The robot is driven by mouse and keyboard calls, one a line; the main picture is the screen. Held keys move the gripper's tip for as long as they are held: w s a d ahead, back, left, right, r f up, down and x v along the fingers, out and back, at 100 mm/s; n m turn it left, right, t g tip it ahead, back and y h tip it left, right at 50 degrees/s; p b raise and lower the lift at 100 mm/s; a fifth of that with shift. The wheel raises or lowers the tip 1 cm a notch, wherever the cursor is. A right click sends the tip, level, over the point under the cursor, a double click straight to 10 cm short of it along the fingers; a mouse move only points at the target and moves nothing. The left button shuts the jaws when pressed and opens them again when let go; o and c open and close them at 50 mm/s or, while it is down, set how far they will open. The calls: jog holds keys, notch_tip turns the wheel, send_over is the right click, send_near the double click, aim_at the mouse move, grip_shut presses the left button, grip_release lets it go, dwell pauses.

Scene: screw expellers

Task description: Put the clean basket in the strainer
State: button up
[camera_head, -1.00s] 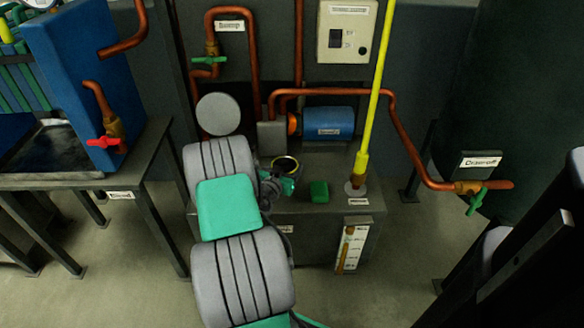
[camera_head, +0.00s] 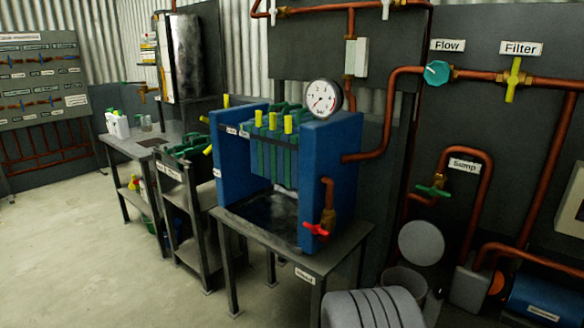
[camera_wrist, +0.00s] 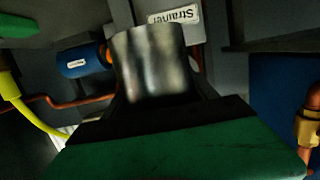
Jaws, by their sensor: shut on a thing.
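In the wrist view my gripper (camera_wrist: 152,98) shows as a dark edge above a green body. It is shut on a shiny metal cylinder, the basket (camera_wrist: 150,60), which stands out from the jaws. A "Strainer" label (camera_wrist: 175,16) shows upside down just behind the basket. In the head view an open-topped grey cylinder, apparently the strainer (camera_head: 403,284), stands at the lower right under a raised round grey disc (camera_head: 420,243). My arm hides its front. My gripper and the held basket cannot be made out in the head view. Contact between basket and strainer cannot be told.
A blue motor (camera_head: 548,300) and a grey housing (camera_head: 468,287) are right of the strainer. Copper pipes with a green sump valve (camera_head: 433,191) run above. The blue filter press (camera_head: 330,165) stands on a dark table (camera_head: 270,257) to the left. The floor at left is clear.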

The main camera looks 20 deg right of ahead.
jog(key=w+a+r+n+t+y, duration=0.3)
jog(key=w+a+n+t+y, duration=0.15)
jog(key=a, duration=0.55)
jog(key=w+a+r+n+t+y, duration=0.25)
jog(key=w+a, duration=0.35)
jog(key=a, duration=0.3)
jog(key=w+a+r+n+t+y+p, duration=0.1)
jog(key=a+r+n+y, duration=0.25)
jog(key=a, duration=0.55)
jog(key=a+r+n+t+y, duration=0.1)
jog(key=a+r+n+y, duration=0.2)
jog(key=a, duration=0.5)
notch_tip(320, 180, up, 24)
jog(key=m+g+h+p, duration=0.1)
jog(key=m+h+p, duration=0.3)
jog(key=p, duration=2.2)
jog(key=shift+w+d, duration=0.15)
jog(key=shift+w, duration=0.2)
